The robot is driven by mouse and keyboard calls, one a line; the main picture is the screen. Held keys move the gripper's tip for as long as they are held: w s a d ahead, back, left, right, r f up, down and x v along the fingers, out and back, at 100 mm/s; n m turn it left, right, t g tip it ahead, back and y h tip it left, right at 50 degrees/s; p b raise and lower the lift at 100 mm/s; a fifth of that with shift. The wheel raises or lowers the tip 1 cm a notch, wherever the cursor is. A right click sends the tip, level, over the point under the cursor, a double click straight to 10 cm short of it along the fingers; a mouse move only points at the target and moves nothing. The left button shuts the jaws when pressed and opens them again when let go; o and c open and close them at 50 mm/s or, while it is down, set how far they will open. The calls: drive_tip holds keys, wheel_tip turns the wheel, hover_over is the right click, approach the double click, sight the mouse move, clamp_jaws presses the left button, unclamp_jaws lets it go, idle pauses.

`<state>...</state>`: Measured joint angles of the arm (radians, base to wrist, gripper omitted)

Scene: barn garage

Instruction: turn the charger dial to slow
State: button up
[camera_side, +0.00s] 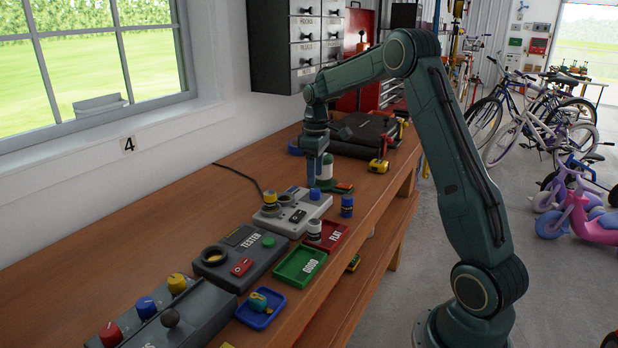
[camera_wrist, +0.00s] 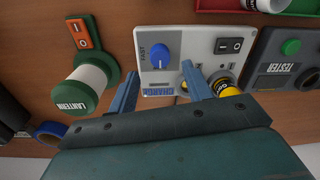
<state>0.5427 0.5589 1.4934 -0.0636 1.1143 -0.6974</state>
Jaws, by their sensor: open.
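The charger (camera_side: 297,217) is a light grey box on the workbench, also seen in the wrist view (camera_wrist: 188,62). Its blue dial (camera_wrist: 160,56) has a pale mark near its upper edge, and FAST is printed at its left. I cannot read a slow marking. The dial also shows in the side view (camera_side: 314,194). My gripper (camera_wrist: 162,71) is open and empty, its fingers on either side of the dial's lower part in the wrist view. In the side view my gripper (camera_side: 319,181) is above the charger's far end, apart from the dial.
The lantern (camera_wrist: 92,88) stands beside the charger. A yellow-topped battery (camera_side: 270,198) sits in the charger near its rocker switch (camera_wrist: 228,45). A blue battery (camera_side: 347,205) stands to the right. The tester (camera_side: 241,258), green tray (camera_side: 292,278) and red tray (camera_side: 338,232) are nearer the camera.

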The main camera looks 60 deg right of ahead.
sight(314, 190)
wheel_tip(314, 190, up, 9)
drive_tip(key=shift+d, duration=0.15)
idle(0.5)
drive_tip(key=s+a+r+t, duration=0.1)
drive_tip(key=s+a+r, duration=0.15)
drive_tip(key=a, duration=0.35)
drive_tip(key=s+a+r+m+t, duration=0.1)
drive_tip(key=s+a+r, duration=0.1)
drive_tip(key=s+a, duration=0.25)
drive_tip(key=s+a+r+t, duration=0.1)
drive_tip(key=s+a+r, duration=0.2)
drive_tip(key=a, duration=0.3)
drive_tip(key=s+a+f+t, duration=0.1)
drive_tip(key=s+a+f, duration=0.1)
drive_tip(key=s, duration=0.3)
drive_tip(key=s+a+f+m, duration=0.1)
drive_tip(key=s+a, duration=0.3)
drive_tip(key=s, duration=0.1)
drive_tip(key=s+a+f+t, duration=0.1)
drive_tip(key=s+a+f, duration=0.1)
drive_tip(key=s, duration=0.3)
drive_tip(key=shift+s+a+f+t, duration=0.3)
drive_tip(key=shift+s+a+f, duration=0.1)
drive_tip(key=shift+a, duration=0.15)
